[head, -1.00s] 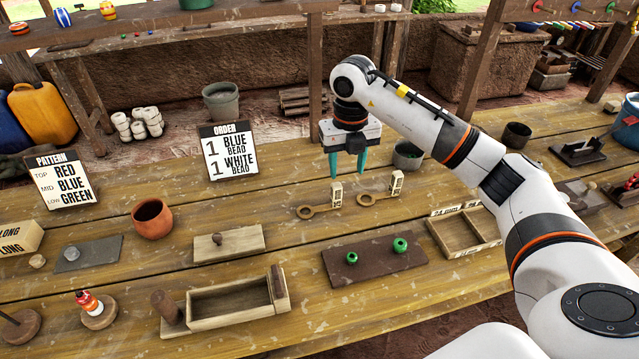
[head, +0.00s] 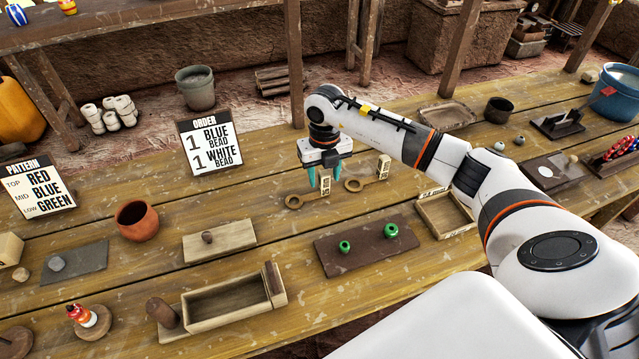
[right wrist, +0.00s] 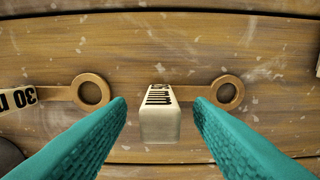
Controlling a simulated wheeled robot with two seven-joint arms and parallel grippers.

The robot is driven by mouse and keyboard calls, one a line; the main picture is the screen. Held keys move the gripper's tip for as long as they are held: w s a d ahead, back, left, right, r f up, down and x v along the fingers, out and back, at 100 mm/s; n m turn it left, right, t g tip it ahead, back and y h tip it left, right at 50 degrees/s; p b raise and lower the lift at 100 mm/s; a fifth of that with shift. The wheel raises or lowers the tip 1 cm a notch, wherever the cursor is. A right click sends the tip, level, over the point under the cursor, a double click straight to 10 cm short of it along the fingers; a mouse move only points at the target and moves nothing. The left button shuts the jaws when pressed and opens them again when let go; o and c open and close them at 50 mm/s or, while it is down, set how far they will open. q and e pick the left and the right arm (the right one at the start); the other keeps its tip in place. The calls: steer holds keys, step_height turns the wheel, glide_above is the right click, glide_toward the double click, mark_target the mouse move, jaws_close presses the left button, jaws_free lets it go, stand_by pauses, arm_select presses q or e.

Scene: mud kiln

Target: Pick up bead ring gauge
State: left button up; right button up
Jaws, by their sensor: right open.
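Two wooden bead ring gauges lie on the table, each a flat ring with a handle and an upright pale tag block. The left gauge (head: 293,202) in the head view has its tag (head: 326,184) at my right gripper (head: 323,181). The right gauge (head: 352,185) lies just beside it. In the right wrist view, the open teal fingers stand either side of the near gauge's tag block (right wrist: 160,122), with its ring (right wrist: 228,94) to the right. The other gauge's ring (right wrist: 91,92) and "30" tag are at left. Contact with the tag is not visible. My left gripper is out of view.
A dark board (head: 366,249) with two green beads lies in front, with a wooden box (head: 228,318) left of it. A compartment tray (head: 446,222) is to the right. The order sign (head: 211,145) and a clay pot (head: 137,220) stand left.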

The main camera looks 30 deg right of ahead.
steer(key=shift+f, duration=1.2)
jaws_close()
steer(key=shift+r+b, duration=0.65)
steer(key=shift+r, duration=4.45)
